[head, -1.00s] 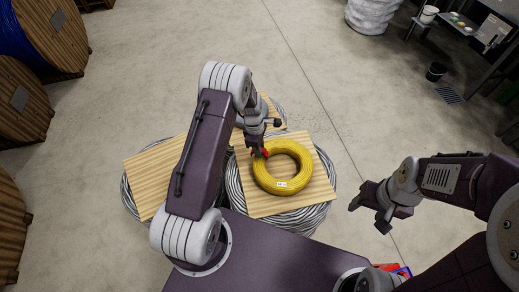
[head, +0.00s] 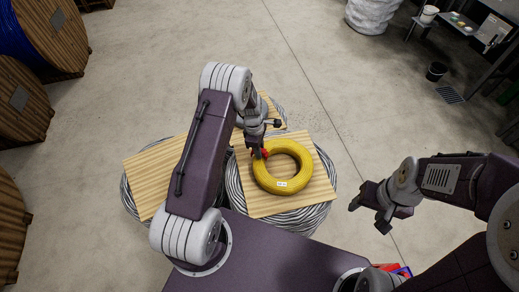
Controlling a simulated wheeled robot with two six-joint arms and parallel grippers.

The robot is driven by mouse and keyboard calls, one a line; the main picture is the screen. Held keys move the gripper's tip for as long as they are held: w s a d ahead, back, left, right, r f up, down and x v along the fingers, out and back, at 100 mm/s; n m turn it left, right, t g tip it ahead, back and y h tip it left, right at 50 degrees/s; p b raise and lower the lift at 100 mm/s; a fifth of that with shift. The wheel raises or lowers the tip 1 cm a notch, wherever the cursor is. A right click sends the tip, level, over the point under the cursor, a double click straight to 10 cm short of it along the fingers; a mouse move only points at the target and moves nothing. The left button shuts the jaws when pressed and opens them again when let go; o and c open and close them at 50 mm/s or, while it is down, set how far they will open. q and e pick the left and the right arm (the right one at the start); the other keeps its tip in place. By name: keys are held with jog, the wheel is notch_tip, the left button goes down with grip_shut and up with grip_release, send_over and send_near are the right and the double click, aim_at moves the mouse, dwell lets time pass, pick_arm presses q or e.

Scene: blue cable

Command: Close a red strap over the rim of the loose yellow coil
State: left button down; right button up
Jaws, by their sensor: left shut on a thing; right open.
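The yellow coil (head: 283,184) lies flat on a wooden board, with a small white label on its near side. A small red strap (head: 264,154) shows at the coil's upper left rim. My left gripper (head: 260,151) is shut on the red strap at that rim, and its fingers partly hide the strap. I cannot tell whether the strap is closed around the rim. My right gripper (head: 370,216) is open and empty, out to the right of the coil over the floor.
The wooden board (head: 318,195) rests on a grey cable coil (head: 305,217). More boards and grey coils stand to the left and behind. Large wooden cable drums (head: 22,105) line the left edge. Red and blue items (head: 400,270) show at bottom right.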

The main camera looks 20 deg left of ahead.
pick_arm(q)
jog(key=shift+f, duration=0.45)
jog(key=shift+f+b, duration=0.15)
jog(key=shift+b, duration=0.2)
jog(key=shift+r+p, duration=0.6)
jog(key=shift+r, duration=0.05)
jog(key=shift+f, duration=0.45)
dwell(0.9)
jog(key=c, duration=1.6)
grip_release()
jog(key=shift+o, duration=0.4)
jog(key=o, duration=0.5)
